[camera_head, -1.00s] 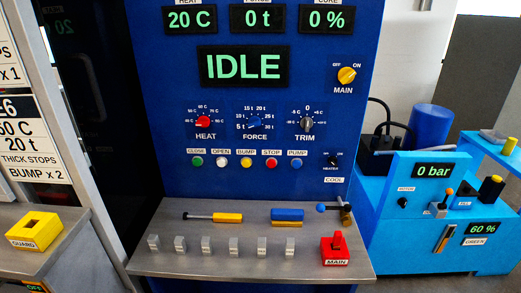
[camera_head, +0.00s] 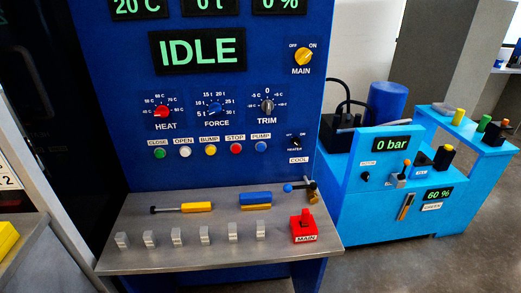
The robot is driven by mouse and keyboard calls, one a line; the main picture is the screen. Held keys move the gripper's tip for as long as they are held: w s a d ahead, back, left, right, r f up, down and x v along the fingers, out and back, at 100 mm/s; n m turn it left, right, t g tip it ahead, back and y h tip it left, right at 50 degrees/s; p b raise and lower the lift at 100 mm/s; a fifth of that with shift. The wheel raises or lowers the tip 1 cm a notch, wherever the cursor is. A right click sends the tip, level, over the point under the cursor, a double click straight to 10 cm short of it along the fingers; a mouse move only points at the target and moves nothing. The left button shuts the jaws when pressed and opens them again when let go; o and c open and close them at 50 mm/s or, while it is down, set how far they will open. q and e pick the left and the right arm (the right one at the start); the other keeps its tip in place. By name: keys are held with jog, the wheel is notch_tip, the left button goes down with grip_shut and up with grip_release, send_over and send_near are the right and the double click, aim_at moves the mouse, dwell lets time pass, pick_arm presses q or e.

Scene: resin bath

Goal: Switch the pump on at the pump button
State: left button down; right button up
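The pump button (camera_head: 261,146) is a small round blue button under a "PUMP" label. It sits at the right end of the button row on the blue press panel (camera_head: 120,90), beside the red stop button (camera_head: 235,148). The large display (camera_head: 198,51) above reads "IDLE". The yellow main knob (camera_head: 303,57) sits at the upper right of the panel, with OFF and ON marks above it. Neither of my grippers shows in the view.
A grey shelf (camera_head: 130,257) juts out below the panel. It carries several grey switches, a red main switch (camera_head: 303,227), a yellow-handled tool (camera_head: 196,207) and a blue-and-yellow block (camera_head: 255,198). A blue pump unit (camera_head: 350,221) reading "0 bar" stands at the right. Grey floor is clear lower right.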

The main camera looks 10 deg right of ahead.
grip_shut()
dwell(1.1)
